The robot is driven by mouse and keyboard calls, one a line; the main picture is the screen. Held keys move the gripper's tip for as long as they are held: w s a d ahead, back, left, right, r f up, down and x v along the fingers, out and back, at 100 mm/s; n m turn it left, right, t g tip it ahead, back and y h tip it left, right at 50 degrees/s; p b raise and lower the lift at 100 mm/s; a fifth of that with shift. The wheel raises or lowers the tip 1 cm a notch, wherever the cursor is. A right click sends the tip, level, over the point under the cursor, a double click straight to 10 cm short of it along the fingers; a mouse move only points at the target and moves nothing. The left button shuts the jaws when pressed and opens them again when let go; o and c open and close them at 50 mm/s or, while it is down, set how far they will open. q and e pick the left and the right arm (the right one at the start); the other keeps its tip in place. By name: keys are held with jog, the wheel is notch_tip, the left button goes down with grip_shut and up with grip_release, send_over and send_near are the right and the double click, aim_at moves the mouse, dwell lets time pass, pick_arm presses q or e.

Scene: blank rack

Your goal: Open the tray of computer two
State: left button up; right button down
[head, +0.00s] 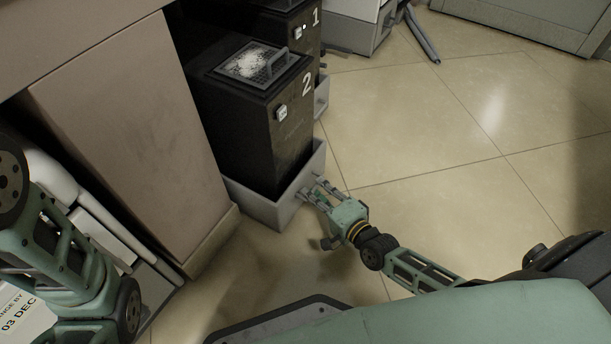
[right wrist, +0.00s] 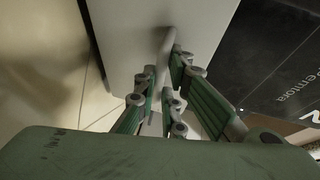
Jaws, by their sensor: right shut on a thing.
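Computer two (head: 255,120) is a black upright case marked with a white 2. Its dark side also shows in the right wrist view (right wrist: 275,60). Its base sits in a pale grey tray (head: 262,208) on the floor, whose wall fills the top of the right wrist view (right wrist: 130,40). My right gripper (head: 312,190) is at the tray's right-hand wall. In the right wrist view its fingers are shut on the tray's grey handle (right wrist: 167,45). Parts of the handle are hidden between the fingers. My left arm shows at the lower left, but its gripper is out of view.
Computer one (head: 290,25), a black case marked 1, stands behind computer two. A brown cabinet (head: 130,120) stands close on the left of computer two. A grey unit (head: 350,25) is at the back. The tiled floor (head: 460,130) to the right is clear.

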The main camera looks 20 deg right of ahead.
jog(key=s+d, duration=0.3)
jog(key=s, duration=0.2)
jog(key=shift+d+f+p, duration=0.15)
jog(key=shift+d+p, duration=0.25)
jog(key=shift+p, duration=0.05)
jog(key=shift+s, duration=0.1)
jog(key=c, duration=2.1)
grip_release()
jog(key=v, duration=1.2)
